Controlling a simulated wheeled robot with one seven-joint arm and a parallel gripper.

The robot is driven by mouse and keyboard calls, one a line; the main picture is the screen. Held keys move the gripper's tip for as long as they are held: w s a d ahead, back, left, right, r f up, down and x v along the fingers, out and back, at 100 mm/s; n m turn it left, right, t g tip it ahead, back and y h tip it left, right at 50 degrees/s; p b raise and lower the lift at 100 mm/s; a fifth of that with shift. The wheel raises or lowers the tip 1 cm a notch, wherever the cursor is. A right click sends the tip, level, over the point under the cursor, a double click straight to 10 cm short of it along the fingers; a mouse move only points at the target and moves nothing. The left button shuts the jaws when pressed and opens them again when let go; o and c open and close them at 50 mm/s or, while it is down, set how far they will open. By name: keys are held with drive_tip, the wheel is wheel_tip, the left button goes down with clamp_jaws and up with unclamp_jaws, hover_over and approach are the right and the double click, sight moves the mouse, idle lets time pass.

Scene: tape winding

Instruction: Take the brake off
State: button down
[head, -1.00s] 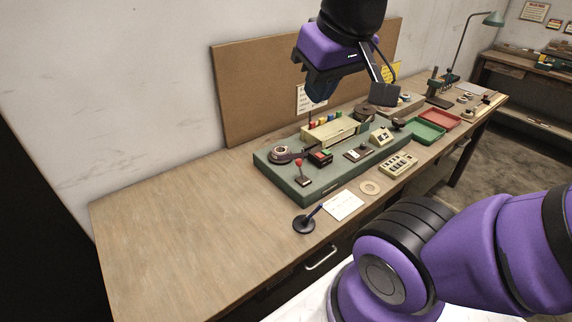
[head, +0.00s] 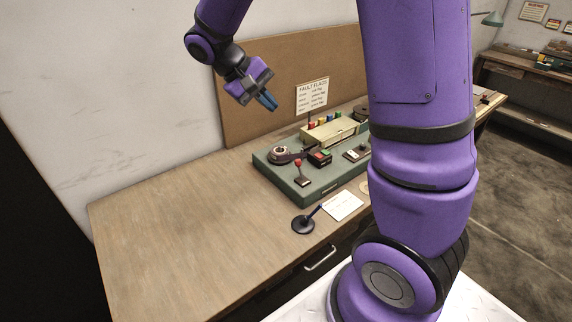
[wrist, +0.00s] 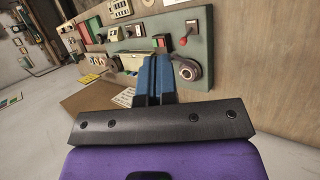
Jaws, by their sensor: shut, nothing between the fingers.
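A small lever with a red knob (head: 298,163) stands on a dark base at the front left of the green machine plate (head: 279,181). Its knob also shows in the wrist view (wrist: 184,40), near the top right. I see no readable label marking it as the brake. My gripper (head: 268,102) is shut and empty. It hangs in the air above and behind the plate's left end, clear of the lever. In the wrist view its blue fingers (wrist: 154,78) lie together, pointing toward the plate.
A round reel on an arm (head: 283,152) and a red-and-green button box (head: 320,158) sit near the lever. A cream box with coloured flags (head: 335,131) stands behind. A dark round-based tool (head: 303,225) and white card (head: 343,205) lie in front. The bench's left is clear.

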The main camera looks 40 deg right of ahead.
drive_tip(key=w+f+h, duration=0.4)
drive_tip(key=f, duration=0.5)
drive_tip(key=w+a+f+n+h, duration=0.1)
drive_tip(key=w+f+h, duration=0.3)
drive_tip(key=f, duration=0.6)
drive_tip(key=w+f+h, duration=0.4)
drive_tip(key=f, duration=0.6)
drive_tip(key=shift+w+a+n+g, duration=0.25)
drive_tip(key=shift+a+n+g, duration=0.15)
approach(300, 170)
drive_tip(key=w+d+r, duration=0.1)
drive_tip(key=w+d, duration=0.3)
drive_tip(key=d, duration=0.1)
drive_tip(key=shift+s+d+r, duration=0.3)
drive_tip(key=shift+s+d, duration=0.05)
drive_tip(key=shift+s, duration=0.2)
drive_tip(key=shift+s+d+r, duration=0.35)
drive_tip(key=shift+s, duration=0.2)
drive_tip(key=shift+s+d+r, duration=0.15)
drive_tip(key=shift+s+d, duration=0.05)
drive_tip(key=shift+s, duration=0.15)
